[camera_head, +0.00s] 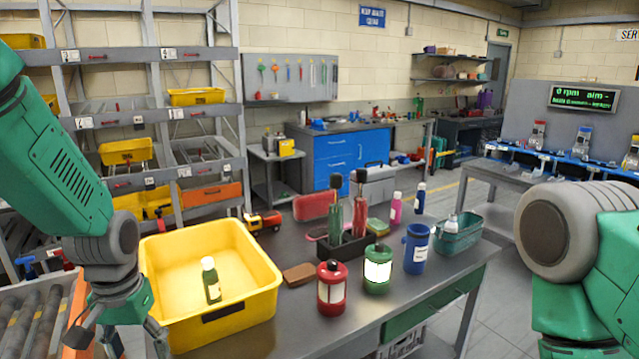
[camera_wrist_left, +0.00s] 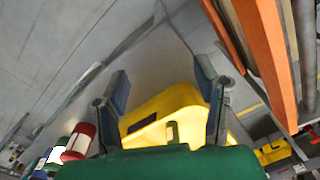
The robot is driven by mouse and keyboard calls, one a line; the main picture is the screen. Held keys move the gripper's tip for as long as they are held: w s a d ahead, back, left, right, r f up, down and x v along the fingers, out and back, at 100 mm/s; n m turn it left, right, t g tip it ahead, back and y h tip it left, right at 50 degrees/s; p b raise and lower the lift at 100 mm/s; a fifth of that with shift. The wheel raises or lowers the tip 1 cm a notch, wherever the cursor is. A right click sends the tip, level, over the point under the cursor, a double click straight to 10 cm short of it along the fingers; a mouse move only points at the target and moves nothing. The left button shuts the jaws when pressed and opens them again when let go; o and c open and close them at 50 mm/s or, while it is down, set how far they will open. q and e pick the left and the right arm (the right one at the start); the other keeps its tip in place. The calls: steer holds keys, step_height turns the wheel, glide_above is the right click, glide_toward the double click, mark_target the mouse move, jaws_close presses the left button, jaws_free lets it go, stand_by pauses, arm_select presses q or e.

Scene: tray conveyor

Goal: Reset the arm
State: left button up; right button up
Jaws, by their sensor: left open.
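My left gripper (camera_head: 116,338) hangs at the lower left, beside the near left side of the yellow bin (camera_head: 235,318). In the left wrist view my left gripper (camera_wrist_left: 162,90) has its two fingers spread apart with nothing between them, and the yellow bin (camera_wrist_left: 170,100) shows beyond them. A small green bottle with a pale label (camera_head: 211,281) stands inside the bin. Part of my right arm shows at the right edge. Its gripper is out of the picture.
A brown block (camera_head: 299,274) lies beside the bin. A roller conveyor (camera_head: 30,325) is at lower left.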

arm_select(q)
steer(key=s+f+b, duration=0.3)
steer(key=s+f, duration=0.2)
steer(key=f, duration=0.6)
steer(key=s+f+b, duration=0.3)
steer(key=s+f, duration=0.3)
steer(key=f, duration=0.5)
steer(key=s+d+f+m+b, duration=0.1)
steer(key=s+f+b, duration=0.3)
steer(key=s+f, duration=0.7)
steer(key=s, duration=0.3)
steer(key=shift+f, duration=0.25)
steer(key=shift+d, duration=0.1)
